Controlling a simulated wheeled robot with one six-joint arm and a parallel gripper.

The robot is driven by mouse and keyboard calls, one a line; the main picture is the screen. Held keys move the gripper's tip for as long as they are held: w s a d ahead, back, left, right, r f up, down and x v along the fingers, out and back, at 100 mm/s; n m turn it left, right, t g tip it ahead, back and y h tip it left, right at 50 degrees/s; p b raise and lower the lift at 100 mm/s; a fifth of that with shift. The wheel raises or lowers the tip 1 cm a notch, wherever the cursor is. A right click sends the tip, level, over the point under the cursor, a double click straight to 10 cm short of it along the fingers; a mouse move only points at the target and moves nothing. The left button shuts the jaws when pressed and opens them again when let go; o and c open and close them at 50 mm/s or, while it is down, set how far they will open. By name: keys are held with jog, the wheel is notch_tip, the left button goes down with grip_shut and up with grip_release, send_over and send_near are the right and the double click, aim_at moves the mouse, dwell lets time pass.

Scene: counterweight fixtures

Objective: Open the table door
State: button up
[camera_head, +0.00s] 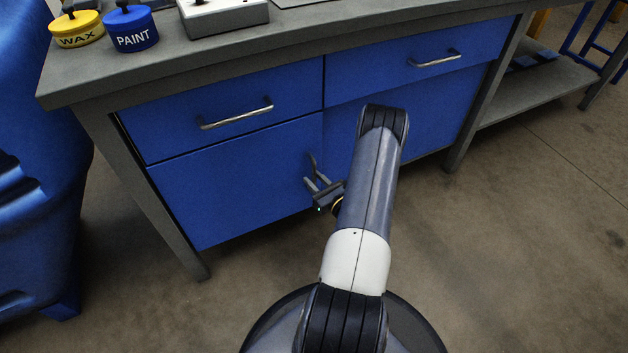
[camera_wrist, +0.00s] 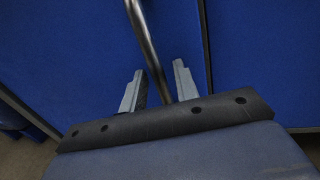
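The blue lower left door (camera_head: 235,185) of the table is closed and flush with the front. Its upright metal handle (camera_head: 313,166) is near the door's right edge. In the wrist view the handle (camera_wrist: 145,40) is a slanted bar that runs down between the two fingers. My gripper (camera_head: 316,184) is at the lower part of this handle. It is open, with the fingers (camera_wrist: 158,85) apart on either side of the bar. The bar's lower end is hidden behind the gripper body. I cannot tell whether a finger touches it.
Above are two blue drawers with handles, left (camera_head: 236,115) and right (camera_head: 436,60). Another blue panel (camera_head: 435,105) is right of the door, partly behind my arm. A wax tin (camera_head: 77,30) and paint tin (camera_head: 131,30) stand on the tabletop. A blue object (camera_head: 40,200) stands left.

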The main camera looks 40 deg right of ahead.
jog(key=shift+w, duration=0.4)
grip_shut()
dwell(0.4)
